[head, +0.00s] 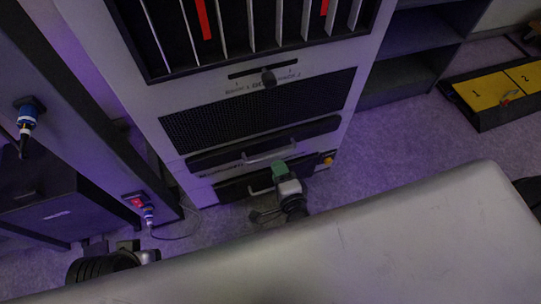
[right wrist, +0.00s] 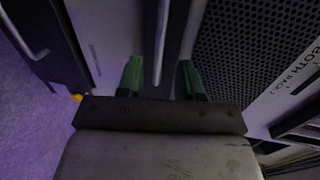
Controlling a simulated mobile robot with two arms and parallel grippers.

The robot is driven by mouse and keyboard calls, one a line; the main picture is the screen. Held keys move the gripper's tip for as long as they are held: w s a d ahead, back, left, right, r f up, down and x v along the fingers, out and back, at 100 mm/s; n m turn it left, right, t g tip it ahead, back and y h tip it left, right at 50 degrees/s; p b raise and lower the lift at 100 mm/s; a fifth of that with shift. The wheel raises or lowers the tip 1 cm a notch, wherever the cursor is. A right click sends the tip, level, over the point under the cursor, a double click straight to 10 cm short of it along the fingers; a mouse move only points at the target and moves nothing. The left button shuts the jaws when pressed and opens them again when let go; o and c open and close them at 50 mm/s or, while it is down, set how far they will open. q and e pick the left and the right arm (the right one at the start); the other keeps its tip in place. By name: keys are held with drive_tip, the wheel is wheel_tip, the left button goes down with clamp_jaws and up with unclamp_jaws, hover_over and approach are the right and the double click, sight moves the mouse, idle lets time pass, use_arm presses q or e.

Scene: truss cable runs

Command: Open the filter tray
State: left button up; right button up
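The cabinet front has a dark tray (head: 312,133) with a pale bar handle (head: 270,156) just below the mesh grille; I take this as the filter tray. It looks shut, flush with the front. My right gripper (head: 280,171) is just below this handle in the head view. In the right wrist view its two green fingers (right wrist: 161,78) are apart, and the metal handle bar (right wrist: 163,40) shows between them. I cannot tell whether they touch it. Parts of my left arm show at the lower left of the head view; its fingers cannot be made out.
A second dark drawer with a handle (head: 262,190) is below the tray. A post with cable plugs (head: 27,115) stands left. Yellow numbered plates (head: 497,88) lie right. Floor before the cabinet is partly clear.

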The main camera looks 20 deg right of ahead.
sight(272, 156)
drive_tip(key=w, duration=0.3)
drive_tip(key=w+f, duration=0.1)
drive_tip(key=w, duration=0.2)
drive_tip(key=shift+w+a+f+b, duration=0.15)
drive_tip(key=shift+b, duration=0.2)
clamp_jaws()
